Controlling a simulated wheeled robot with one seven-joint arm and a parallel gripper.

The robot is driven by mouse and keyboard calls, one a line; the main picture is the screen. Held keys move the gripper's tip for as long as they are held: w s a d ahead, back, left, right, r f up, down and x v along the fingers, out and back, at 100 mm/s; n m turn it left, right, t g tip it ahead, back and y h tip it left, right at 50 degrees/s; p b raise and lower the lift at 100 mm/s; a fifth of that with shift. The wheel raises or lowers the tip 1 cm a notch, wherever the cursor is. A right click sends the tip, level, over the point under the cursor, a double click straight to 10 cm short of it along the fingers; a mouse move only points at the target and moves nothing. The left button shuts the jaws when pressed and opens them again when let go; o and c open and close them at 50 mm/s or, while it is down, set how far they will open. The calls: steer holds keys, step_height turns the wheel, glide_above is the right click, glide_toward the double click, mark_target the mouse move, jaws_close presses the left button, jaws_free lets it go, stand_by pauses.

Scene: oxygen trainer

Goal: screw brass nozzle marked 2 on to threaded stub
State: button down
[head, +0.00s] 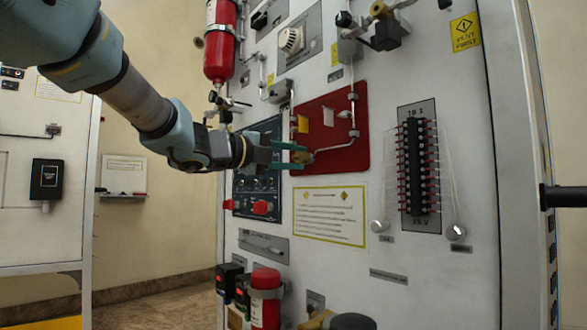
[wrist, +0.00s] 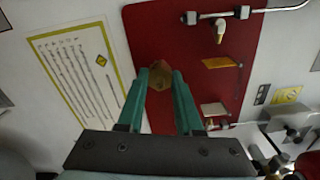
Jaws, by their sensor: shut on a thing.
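My gripper (head: 290,156) is in front of the lower part of the red panel (head: 338,112). In the wrist view its two teal fingers (wrist: 160,88) are closed on a faceted brass nozzle (wrist: 160,76) at their tips. The nozzle also shows small at the fingertips in the head view (head: 303,157). I cannot tell whether the nozzle touches the pipe end, and I cannot make out the threaded stub or the number 2.
A yellow-edged instruction sheet (head: 330,215) is just below the panel. A dark switch panel (head: 258,165) is behind the gripper, and a terminal block (head: 418,165) is to the right. A red cylinder (head: 220,40) hangs above my arm. A yellow tag (wrist: 221,63) is on the panel.

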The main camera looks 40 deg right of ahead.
steer(key=shift+m, duration=0.4)
steer(key=m+b, duration=0.2)
steer(key=shift+f+b, duration=0.3)
steer(key=shift+b, duration=0.1)
steer(key=shift+r+m+b, duration=0.3)
steer(key=shift+m+b, duration=0.1)
steer(key=shift+m, duration=0.3)
